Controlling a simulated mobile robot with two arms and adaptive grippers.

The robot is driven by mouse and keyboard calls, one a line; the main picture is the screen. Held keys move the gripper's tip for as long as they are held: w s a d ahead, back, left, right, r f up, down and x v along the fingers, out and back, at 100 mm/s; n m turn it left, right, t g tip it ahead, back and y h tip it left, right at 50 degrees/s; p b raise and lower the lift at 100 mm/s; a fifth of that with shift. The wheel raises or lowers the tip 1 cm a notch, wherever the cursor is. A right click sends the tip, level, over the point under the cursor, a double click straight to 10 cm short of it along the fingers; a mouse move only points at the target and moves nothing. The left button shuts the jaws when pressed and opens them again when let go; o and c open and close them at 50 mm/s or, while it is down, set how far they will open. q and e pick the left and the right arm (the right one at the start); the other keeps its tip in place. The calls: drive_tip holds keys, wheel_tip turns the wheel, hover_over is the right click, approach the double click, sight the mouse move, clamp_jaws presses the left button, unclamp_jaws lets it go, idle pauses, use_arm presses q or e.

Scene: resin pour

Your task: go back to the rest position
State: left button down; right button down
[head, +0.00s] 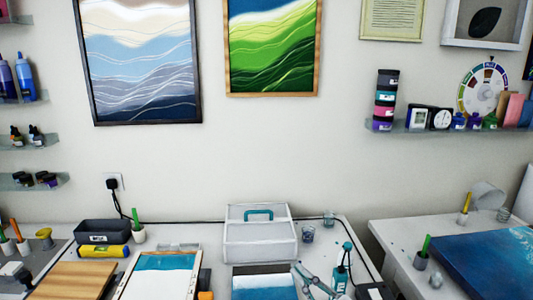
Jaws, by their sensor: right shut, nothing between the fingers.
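My right gripper (305,277) shows at the bottom edge, right of the middle. It is shut and holds nothing. It is seen over the white table (222,278), between a blue and white panel (263,284) and a teal bottle (341,272). The rest of the right arm is cut off by the picture's lower edge. My left gripper is not in view.
A white case with a teal handle (259,240) stands at the table's back. A second blue and white panel (160,278) lies left of it. Small cups (308,234) stand behind the bottle. Another table with a blue panel (490,262) is at right, across a gap.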

drive_tip(key=s+d+f+m+g+h, duration=0.1)
drive_tip(key=s+d+f+m+h, duration=0.2)
drive_tip(key=d+f+m+h, duration=0.45)
drive_tip(key=s+d+f+m+g+h, duration=0.1)
drive_tip(key=s+d+f+m+h, duration=0.1)
drive_tip(key=d+f+m+h, duration=0.5)
drive_tip(key=s+f+n+g, duration=0.1)
drive_tip(key=s+f+g, duration=0.5)
drive_tip(key=s, duration=0.4)
drive_tip(key=s+f+n+g, duration=0.1)
drive_tip(key=s+f+g, duration=0.4)
drive_tip(key=s, duration=0.5)
wheel_tip(320, 180, down, 32)
drive_tip(key=s+g+b, duration=0.1)
drive_tip(key=s+b, duration=0.2)
drive_tip(key=b, duration=0.1)
drive_tip(key=s+d+f+g+b, duration=0.1)
drive_tip(key=s+d+f+b, duration=0.1)
drive_tip(key=s+f, duration=1.3)
drive_tip(key=shift+s+f+n+g+y, duration=0.3)
drive_tip(key=shift+s+f+n+y, duration=0.05)
drive_tip(key=shift+f, duration=0.6)
